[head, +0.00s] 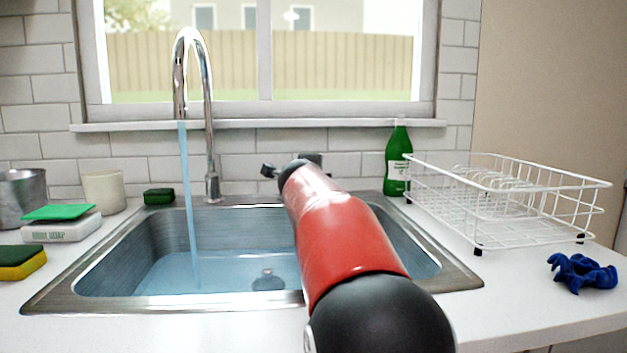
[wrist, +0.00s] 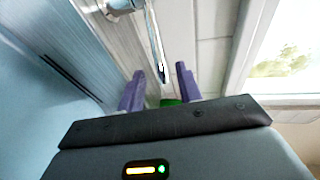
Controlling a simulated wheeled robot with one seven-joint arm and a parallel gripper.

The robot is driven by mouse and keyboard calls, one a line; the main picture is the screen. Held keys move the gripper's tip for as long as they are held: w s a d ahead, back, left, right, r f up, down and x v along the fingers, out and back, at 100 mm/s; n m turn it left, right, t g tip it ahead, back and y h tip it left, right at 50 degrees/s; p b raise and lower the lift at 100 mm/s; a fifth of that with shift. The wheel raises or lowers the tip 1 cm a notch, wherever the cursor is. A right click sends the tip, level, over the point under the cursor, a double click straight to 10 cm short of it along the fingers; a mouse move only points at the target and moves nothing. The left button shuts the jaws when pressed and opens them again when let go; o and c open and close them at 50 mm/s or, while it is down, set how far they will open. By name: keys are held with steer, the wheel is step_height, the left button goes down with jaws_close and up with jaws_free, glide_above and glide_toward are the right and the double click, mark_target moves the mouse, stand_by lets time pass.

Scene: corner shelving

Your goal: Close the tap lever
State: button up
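The chrome tap (head: 211,130) stands behind the sink, with water (head: 188,210) running from its spout. In the wrist view, a chrome tap part (wrist: 122,5) shows at the top edge. A slim shiny bar, which looks like the tap lever (wrist: 154,42), runs from near it towards my fingers. My gripper (wrist: 160,88) has two purple fingers set apart with a gap between them. The bar's end is near this gap; I cannot tell if it touches a finger. In the head view my red arm hides most of the gripper, and the lever is not clear there.
The sink (head: 110,250) holds water. A green bottle (head: 397,165) and white dish rack (head: 520,215) stand right, with a blue cloth (head: 582,272). Sponges (head: 22,262), a cup (head: 103,191) and a metal pot (head: 22,195) are left. The tiled wall and window (head: 265,65) are close behind.

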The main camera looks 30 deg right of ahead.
steer(key=x, duration=0.4)
steer(key=shift+d, duration=0.1)
jaws_close()
